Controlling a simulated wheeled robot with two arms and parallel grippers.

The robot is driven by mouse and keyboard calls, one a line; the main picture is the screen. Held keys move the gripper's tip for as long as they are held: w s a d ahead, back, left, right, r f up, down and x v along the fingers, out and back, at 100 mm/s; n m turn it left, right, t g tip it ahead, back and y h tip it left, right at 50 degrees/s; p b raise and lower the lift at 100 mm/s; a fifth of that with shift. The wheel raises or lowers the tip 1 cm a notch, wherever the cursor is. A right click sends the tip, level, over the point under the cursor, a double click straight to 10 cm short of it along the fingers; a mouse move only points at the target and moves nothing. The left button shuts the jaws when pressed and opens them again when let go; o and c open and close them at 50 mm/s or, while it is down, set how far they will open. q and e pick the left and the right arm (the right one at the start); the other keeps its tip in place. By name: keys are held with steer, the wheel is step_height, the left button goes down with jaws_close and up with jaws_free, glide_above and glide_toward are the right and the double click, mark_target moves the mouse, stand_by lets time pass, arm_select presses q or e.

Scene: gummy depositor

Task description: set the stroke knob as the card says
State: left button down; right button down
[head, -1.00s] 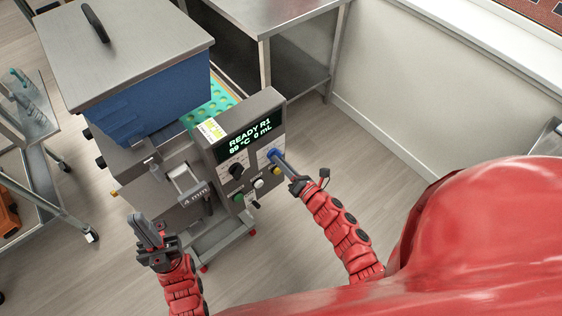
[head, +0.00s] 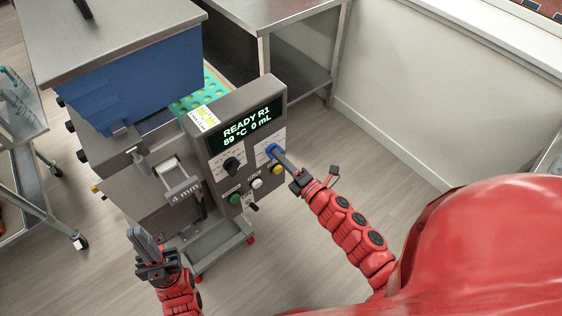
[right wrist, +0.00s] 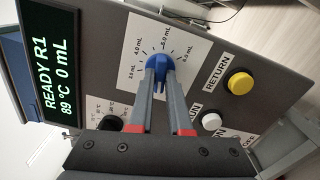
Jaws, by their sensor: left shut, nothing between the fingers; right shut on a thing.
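The blue stroke knob (head: 273,151) is on the front panel of the depositor, below and right of its lit display. My right gripper (right wrist: 160,78) is shut on the knob, one finger on each side of it. In the right wrist view the knob (right wrist: 159,62) sits on a white dial plate (right wrist: 138,32) with mL marks around it; I cannot tell which mark it points to. A small yellow and white card (head: 206,117) lies on the panel's top; its text is too small to read. My left gripper (head: 137,233) is shut and empty, left of the machine's front.
The display (head: 248,126) reads READY R1, 89 °C, 0 mL. A black knob (head: 231,164), green button (head: 234,198), white button (head: 257,183) and yellow button (head: 277,169) are close by. Floor right of the panel is clear.

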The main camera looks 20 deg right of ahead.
steer(key=shift+d+f+m+p, duration=0.1)
steer(key=shift+m+p, duration=0.45)
steer(key=shift+m, duration=7.2)
steer(key=shift+f+m+p, duration=0.1)
steer(key=shift+m+p, duration=0.4)
steer(key=shift+m, duration=7.25)
steer(key=c, duration=0.9)
jaws_free()
steer(key=shift+r, duration=0.15)
steer(key=shift+o, duration=0.2)
